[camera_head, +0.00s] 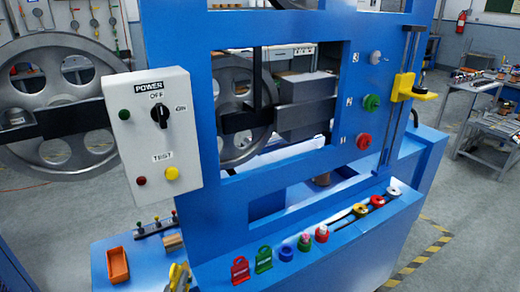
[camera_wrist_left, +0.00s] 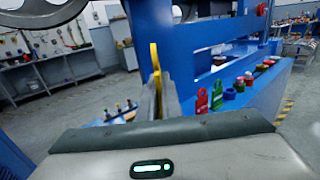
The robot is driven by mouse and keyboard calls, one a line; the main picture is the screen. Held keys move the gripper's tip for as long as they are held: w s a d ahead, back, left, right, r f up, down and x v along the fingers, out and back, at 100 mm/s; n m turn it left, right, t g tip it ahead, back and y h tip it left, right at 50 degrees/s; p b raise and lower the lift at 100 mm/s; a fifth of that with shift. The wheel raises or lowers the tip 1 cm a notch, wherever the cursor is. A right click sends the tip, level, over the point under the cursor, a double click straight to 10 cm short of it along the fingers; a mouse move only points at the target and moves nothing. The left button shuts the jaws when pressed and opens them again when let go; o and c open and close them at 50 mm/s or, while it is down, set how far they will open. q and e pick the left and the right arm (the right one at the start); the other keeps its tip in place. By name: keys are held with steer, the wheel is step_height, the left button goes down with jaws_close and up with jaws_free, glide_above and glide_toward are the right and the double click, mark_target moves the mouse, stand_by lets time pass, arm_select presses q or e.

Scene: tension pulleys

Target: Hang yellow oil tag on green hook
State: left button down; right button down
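My left gripper (camera_wrist_left: 160,98) is shut on a thin yellow tag (camera_wrist_left: 155,62), which stands up between its fingertips in the left wrist view. In the head view the yellow tag and gripper (camera_head: 179,276) show only partly at the bottom edge, left of the blue ledge. A green round piece (camera_head: 371,102) sits on the right post of the blue frame, between a grey one above and a red one below; whether it is the green hook I cannot tell. A small rack (camera_head: 158,230) with coloured-tipped pegs, one green, stands at the left. My right gripper is out of view.
A red tag (camera_head: 240,270) and a green tag (camera_head: 263,259) stand on the blue ledge, beside several coloured round pieces. An orange bin (camera_head: 117,265) lies at left. The power box (camera_head: 153,130) and large wheel (camera_head: 60,100) are above. A yellow clamp (camera_head: 410,88) is at right.

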arm_select(q)
steer(key=shift+w+d+m+h, duration=0.3)
steer(key=shift+w+d+h, duration=0.1)
steer(key=shift+w+h, duration=0.1)
steer(key=w+d+f+m+g+h, duration=0.3)
steer(key=w+f+m+g+h, duration=0.2)
steer(key=h, duration=0.9)
steer(key=shift+w+f+m+g, duration=0.25)
steer(key=shift+w+m+g, duration=1.25)
steer(key=shift+w+m, duration=1.25)
steer(key=shift+s+d, duration=0.1)
steer(key=shift+f, duration=2.95)
